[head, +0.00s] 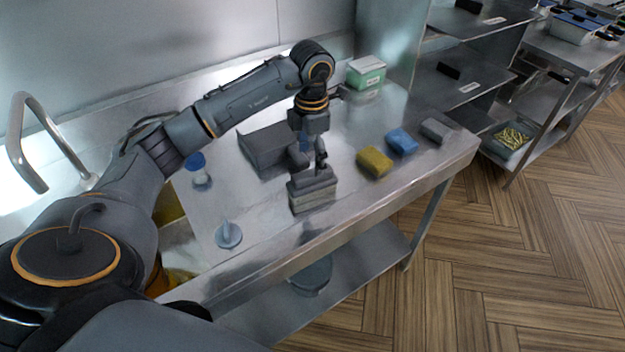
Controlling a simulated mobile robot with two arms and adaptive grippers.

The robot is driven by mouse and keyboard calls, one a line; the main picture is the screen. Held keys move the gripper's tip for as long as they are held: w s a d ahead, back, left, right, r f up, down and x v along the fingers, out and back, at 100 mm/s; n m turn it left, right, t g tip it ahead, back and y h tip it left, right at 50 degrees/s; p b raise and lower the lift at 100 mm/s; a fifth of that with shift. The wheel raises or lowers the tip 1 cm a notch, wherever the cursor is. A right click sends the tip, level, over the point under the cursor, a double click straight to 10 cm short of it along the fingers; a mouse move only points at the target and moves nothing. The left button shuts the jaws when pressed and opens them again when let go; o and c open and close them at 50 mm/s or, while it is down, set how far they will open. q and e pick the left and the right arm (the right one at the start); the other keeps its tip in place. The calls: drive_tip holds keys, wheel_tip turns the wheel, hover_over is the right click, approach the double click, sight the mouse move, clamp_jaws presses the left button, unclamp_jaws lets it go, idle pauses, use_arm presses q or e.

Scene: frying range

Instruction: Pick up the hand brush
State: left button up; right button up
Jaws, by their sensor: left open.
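The hand brush (312,194), a grey block with paler bristles below, stands near the front edge of the steel table (350,205). My left gripper (314,161) points down right above the brush. It is open, with its fingers close to the brush's top. I cannot tell whether they touch it or stand around part of it. My right gripper is not in view.
A grey box (268,148) stands behind and left of the brush. Yellow (375,162), blue (402,141) and grey (435,130) sponges lie to the right. A blue-capped bottle (199,172) and round-based tool (228,236) stand left. A green-white tub (366,72) stands at the back.

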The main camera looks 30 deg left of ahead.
sight(312, 172)
use_arm(q)
wheel_tip(312, 172, down, 3)
drive_tip(key=shift+d+f+p, duration=0.1)
drive_tip(key=shift+p, duration=0.75)
wheel_tip(312, 172, down, 2)
drive_tip(key=shift+f+p, duration=0.25)
drive_tip(key=shift+p, duration=0.2)
drive_tip(key=shift+f, duration=0.45)
drive_tip(key=c, duration=1.1)
drive_tip(key=shift+c, duration=1.1)
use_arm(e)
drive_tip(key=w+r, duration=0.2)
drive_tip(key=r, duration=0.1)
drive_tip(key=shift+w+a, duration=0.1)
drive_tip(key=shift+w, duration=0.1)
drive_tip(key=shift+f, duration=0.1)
